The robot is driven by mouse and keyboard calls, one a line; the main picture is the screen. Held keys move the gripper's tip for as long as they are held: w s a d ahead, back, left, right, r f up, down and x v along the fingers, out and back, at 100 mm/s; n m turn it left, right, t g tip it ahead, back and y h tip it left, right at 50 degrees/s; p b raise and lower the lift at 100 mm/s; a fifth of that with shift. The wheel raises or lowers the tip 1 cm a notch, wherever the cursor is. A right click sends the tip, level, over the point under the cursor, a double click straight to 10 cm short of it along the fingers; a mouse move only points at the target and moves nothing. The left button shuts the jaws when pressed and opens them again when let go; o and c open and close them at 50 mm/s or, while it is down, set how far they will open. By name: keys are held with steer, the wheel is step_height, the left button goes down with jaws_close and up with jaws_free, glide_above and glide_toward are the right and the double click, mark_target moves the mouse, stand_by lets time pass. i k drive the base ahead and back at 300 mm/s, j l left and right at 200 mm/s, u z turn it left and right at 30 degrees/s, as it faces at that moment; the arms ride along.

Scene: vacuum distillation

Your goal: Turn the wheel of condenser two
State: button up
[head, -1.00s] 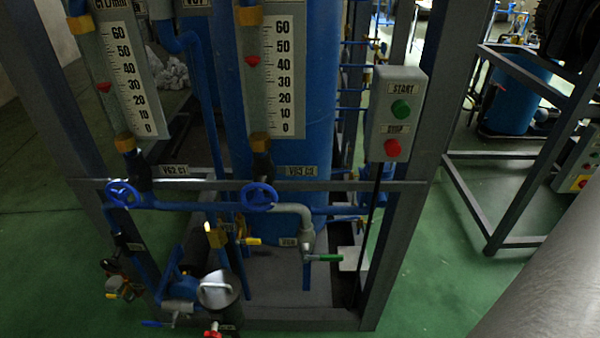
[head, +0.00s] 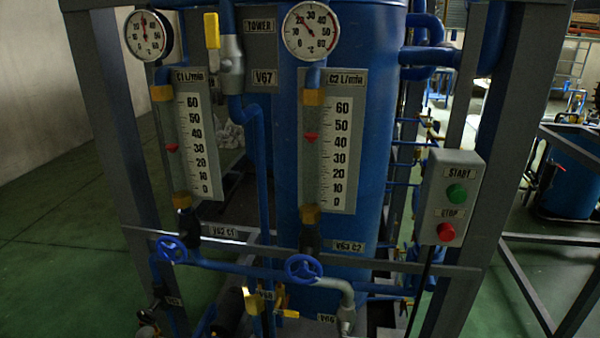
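The blue hand wheel of condenser two (head: 303,267) is at the lower middle of the head view, on the blue pipe below the C2 flow gauge. The label V63 C2 (head: 349,247) is to its right. The C2 L/min gauge (head: 327,140) has a scale from 0 to 60, and its red marker stands a little above 40. A similar blue wheel for C1 (head: 172,249) is to the left, below the C1 gauge (head: 189,140), whose red marker is near 30. My gripper is not in view, and nothing covers the C2 wheel.
A grey box with a green START and red STOP button (head: 450,197) is on the right post. Round dials (head: 311,31) sit above the gauges. A yellow-handled valve (head: 212,31) is between them. Frame posts (head: 108,130) flank the rig. Green floor shows at the left.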

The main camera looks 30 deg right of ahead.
mark_target(302, 269)
steer(key=k+l+u, duration=0.2)
steer(key=l, duration=0.2)
steer(key=l+u, duration=0.15)
steer(key=l, duration=0.25)
steer(key=k+l+u, duration=0.2)
steer(key=l, duration=0.15)
